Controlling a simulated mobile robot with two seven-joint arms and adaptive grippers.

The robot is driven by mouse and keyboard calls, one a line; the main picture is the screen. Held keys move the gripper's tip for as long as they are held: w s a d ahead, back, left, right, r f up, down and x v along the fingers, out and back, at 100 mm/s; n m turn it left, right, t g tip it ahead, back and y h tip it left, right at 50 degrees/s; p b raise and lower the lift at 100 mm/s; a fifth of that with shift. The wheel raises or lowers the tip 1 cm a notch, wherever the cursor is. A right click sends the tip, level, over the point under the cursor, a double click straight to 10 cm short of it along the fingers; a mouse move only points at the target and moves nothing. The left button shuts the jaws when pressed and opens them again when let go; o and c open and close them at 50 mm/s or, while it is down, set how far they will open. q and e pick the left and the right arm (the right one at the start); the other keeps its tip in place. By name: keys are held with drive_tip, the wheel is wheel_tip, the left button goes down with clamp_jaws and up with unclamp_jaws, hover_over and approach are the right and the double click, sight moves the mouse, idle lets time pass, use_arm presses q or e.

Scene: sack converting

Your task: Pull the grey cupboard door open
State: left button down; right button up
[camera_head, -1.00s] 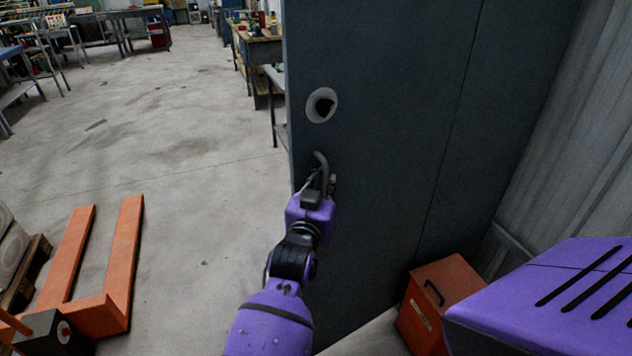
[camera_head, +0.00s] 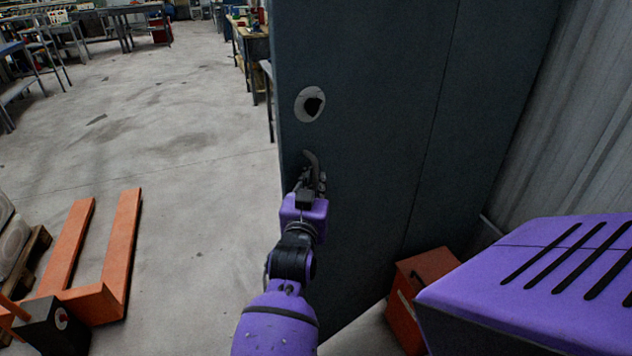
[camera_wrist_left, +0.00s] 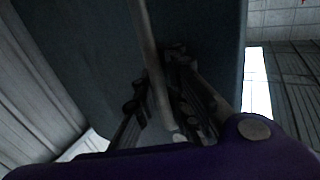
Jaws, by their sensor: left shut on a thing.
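The grey cupboard door (camera_head: 380,120) is a tall dark panel in the middle of the head view. A vertical seam runs down it. A pale round plate with a dark knob (camera_head: 311,104) sits near its left edge. Below that is a curved handle (camera_head: 311,160), which shows as a long bar in the left wrist view (camera_wrist_left: 150,55). My left gripper (camera_head: 312,182) is shut on the handle, with its fingers (camera_wrist_left: 160,95) on both sides of the bar. The fingers partly hide the handle's lower part. My right gripper is not in view.
An orange pallet truck (camera_head: 110,260) stands on the floor at lower left, by a loaded pallet (camera_head: 30,258). A red box (camera_head: 420,285) sits at the cupboard's foot on the right. A corrugated wall (camera_head: 575,130) is beyond.

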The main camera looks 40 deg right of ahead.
use_arm(q)
drive_tip(key=shift+w+a+f, duration=0.15)
drive_tip(key=shift+a+f, duration=0.15)
drive_tip(key=shift+f, duration=0.05)
drive_tip(key=c, duration=1.8)
unclamp_jaws()
drive_tip(key=shift+a, duration=0.1)
drive_tip(key=shift+r, duration=0.2)
drive_tip(key=v, duration=1.2)
drive_tip(key=shift+r, duration=0.1)
